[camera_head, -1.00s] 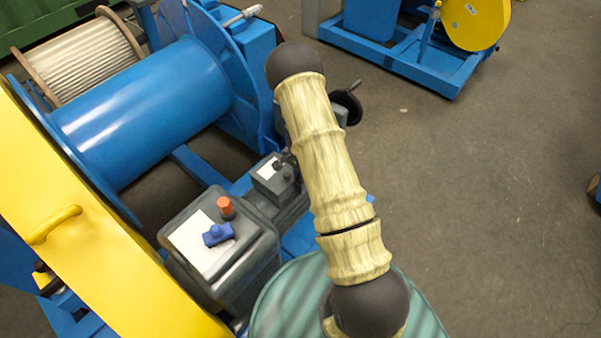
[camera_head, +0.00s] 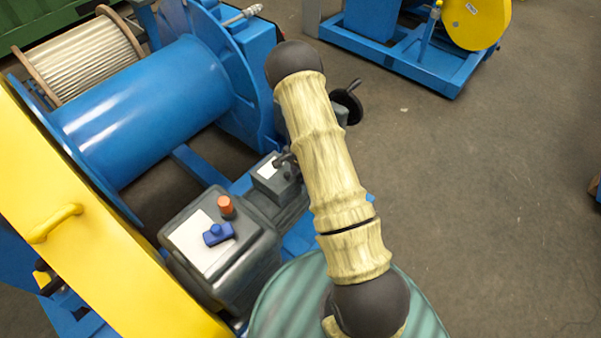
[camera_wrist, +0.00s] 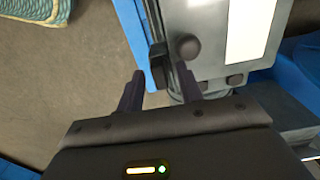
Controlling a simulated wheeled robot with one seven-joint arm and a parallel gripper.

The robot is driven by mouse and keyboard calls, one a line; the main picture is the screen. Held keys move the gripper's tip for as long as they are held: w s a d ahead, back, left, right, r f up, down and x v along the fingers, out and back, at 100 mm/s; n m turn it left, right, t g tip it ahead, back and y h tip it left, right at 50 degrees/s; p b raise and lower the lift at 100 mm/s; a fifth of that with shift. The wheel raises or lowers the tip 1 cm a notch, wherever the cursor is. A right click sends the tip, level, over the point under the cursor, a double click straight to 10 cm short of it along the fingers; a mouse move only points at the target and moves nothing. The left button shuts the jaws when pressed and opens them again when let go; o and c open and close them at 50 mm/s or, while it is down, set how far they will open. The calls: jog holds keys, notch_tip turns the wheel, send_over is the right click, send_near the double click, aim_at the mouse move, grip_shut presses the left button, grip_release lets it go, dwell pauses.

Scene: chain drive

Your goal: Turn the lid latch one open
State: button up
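In the wrist view my gripper (camera_wrist: 162,75) is open, with its two dark fingers apart. A small black piece at the edge of a grey box, which looks like the latch (camera_wrist: 158,64), lies between the fingertips. I cannot tell whether either finger touches it. A dark round knob (camera_wrist: 188,47) is close to the right fingertip. The grey box (camera_wrist: 208,60) has a white plate on top. In the head view my arm hides the gripper. A small grey box (camera_head: 266,188) with a white plate and dark knobs is just left of the arm.
A larger grey box (camera_head: 222,262) carries an orange knob (camera_head: 225,206) and a blue handle (camera_head: 219,234). A yellow guard (camera_head: 110,255) and a blue drum (camera_head: 140,110) are at left. A black handwheel (camera_head: 351,104) is beyond my arm. Open floor (camera_head: 500,190) lies at right.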

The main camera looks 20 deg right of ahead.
notch_tip(320, 180, up, 17)
jog(key=p, duration=0.1)
dwell(0.4)
jog(key=shift+r, duration=0.1)
jog(key=s+a+r+n+t, duration=0.1)
jog(key=s+a+r+n, duration=0.2)
jog(key=s+r+n, duration=0.5)
jog(key=s+a+r+n+t, duration=0.25)
jog(key=s+r+n, duration=0.2)
jog(key=s, duration=0.65)
notch_tip(320, 180, up, 13)
jog(key=p, duration=1.2)
jog(key=shift+a+g+p, duration=0.3)
jog(key=shift+a+g, duration=0.05)
jog(key=shift+g, duration=0.1)
jog(key=shift+w+f, duration=0.15)
jog(key=shift+w, duration=0.1)
jog(key=shift+s+d, duration=0.1)
jog(key=shift+d, duration=0.05)
